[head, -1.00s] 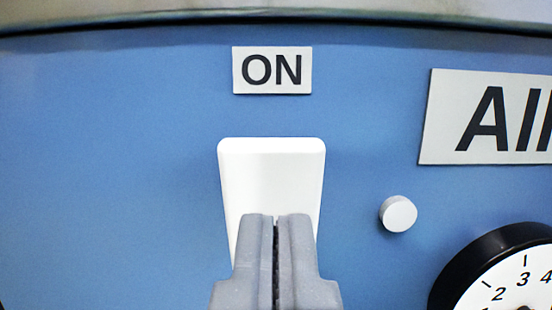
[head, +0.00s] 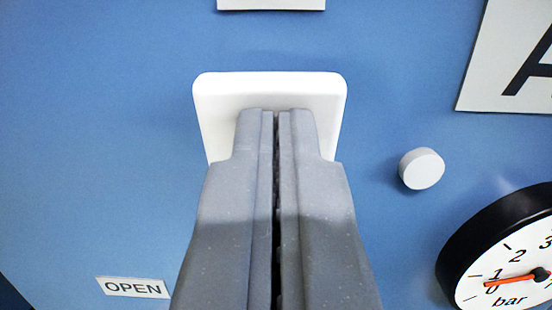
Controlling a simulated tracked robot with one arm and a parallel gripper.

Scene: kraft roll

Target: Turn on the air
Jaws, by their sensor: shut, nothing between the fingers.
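A white switch paddle (head: 270,90) stands on the blue panel in the upper middle of the head view. My gripper (head: 276,112) is shut and empty. Its fingertips are in front of the paddle, over its middle and lower part, and hide much of it. I cannot tell whether they touch it. A white label (head: 270,4) is cut off at the top edge above the paddle. The gauge (head: 500,260) at the lower right shows a red needle pointing near 0 on a bar scale.
The blue panel (head: 100,140) is bare to the left of the paddle. An OPEN label (head: 132,287) is at the lower left. A small round white knob (head: 421,168) sticks out to the right. A large sign (head: 490,80) is cut off at the upper right.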

